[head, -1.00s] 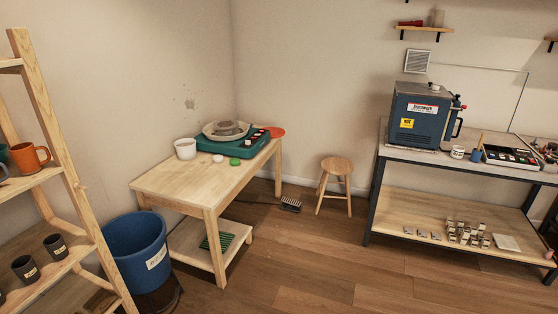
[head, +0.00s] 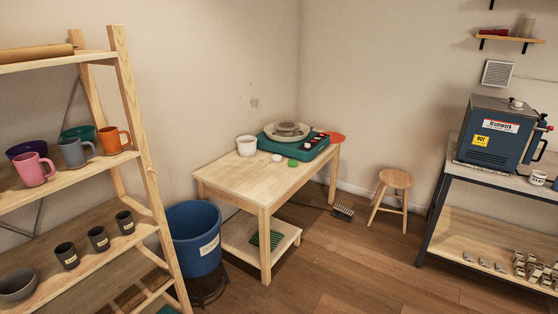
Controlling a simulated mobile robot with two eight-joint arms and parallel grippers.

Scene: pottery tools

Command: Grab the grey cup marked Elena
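Several dark grey cups stand in a row on a lower shelf of the wooden rack at the left. They are a left cup (head: 66,255), a middle cup (head: 98,238) and a right cup (head: 125,222). Each has a small pale label, too small to read, so I cannot tell which is marked Elena. A lighter grey mug (head: 75,152) with a handle stands on the shelf above, with no readable name. Neither of my grippers is in view.
The wooden rack (head: 135,120) also holds a pink mug (head: 33,170), an orange mug (head: 112,140) and a grey bowl (head: 17,284). A blue bucket (head: 195,240) stands beside it. A wooden table (head: 235,180) and stool (head: 394,181) stand further right. Floor (head: 350,270) is open between.

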